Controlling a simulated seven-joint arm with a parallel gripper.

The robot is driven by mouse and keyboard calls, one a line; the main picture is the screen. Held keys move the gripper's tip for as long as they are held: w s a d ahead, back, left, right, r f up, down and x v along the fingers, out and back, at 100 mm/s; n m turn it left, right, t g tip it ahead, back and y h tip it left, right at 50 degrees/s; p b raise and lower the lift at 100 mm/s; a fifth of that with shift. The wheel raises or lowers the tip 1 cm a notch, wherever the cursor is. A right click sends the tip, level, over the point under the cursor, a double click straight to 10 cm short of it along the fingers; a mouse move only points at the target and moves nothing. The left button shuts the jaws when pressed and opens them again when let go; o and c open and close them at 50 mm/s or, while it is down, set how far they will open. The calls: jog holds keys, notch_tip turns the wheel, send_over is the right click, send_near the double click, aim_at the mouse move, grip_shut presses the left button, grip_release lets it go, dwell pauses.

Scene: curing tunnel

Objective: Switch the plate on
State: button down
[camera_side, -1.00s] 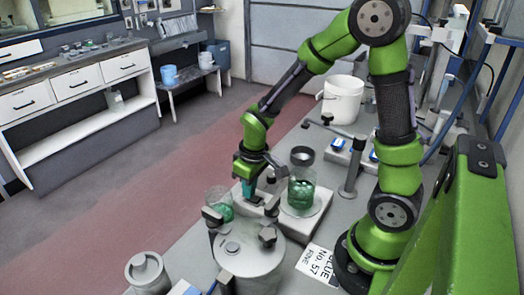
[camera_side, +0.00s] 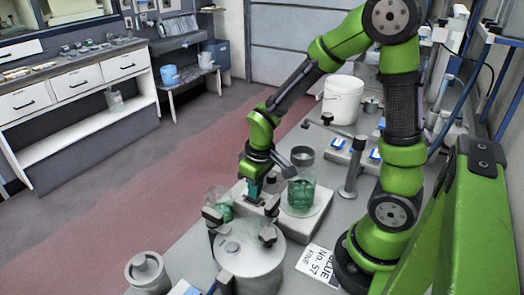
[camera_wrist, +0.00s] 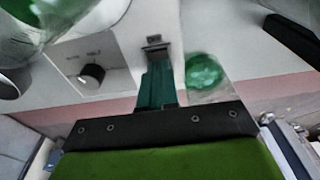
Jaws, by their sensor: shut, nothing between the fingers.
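The plate (camera_side: 244,209) is a pale, low unit on the bench. In the wrist view its light control panel (camera_wrist: 112,50) carries a round black knob (camera_wrist: 92,73) with small lettering and a small dark switch (camera_wrist: 154,42). My gripper (camera_side: 253,194) points down over the plate's front. Its teal fingers show in the wrist view (camera_wrist: 158,68), shut and empty, with their tips just beside the switch. I cannot tell whether they touch it. A glass beaker of green contents (camera_side: 301,193) stands on the plate's right part. The switch is too small to make out in the side view.
A second glass vessel with green contents (camera_side: 219,204) stands just left of my gripper. A large lidded metal pot (camera_side: 250,265) with black clamps is close in front. A post stand (camera_side: 352,170) and white bucket (camera_side: 343,99) are behind to the right.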

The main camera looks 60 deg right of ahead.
notch_tip(320, 180, up, 13)
jog(key=s, duration=0.1)
jog(key=shift+s+r, duration=0.2)
jog(key=shift+s, duration=0.1)
jog(key=shift+w, duration=0.1)
jog(key=shift+w, duration=0.6)
jog(key=f, duration=0.4)
jog(key=w+f, duration=0.1)
jog(key=f, duration=0.9)
jog(key=shift+w, duration=0.35)
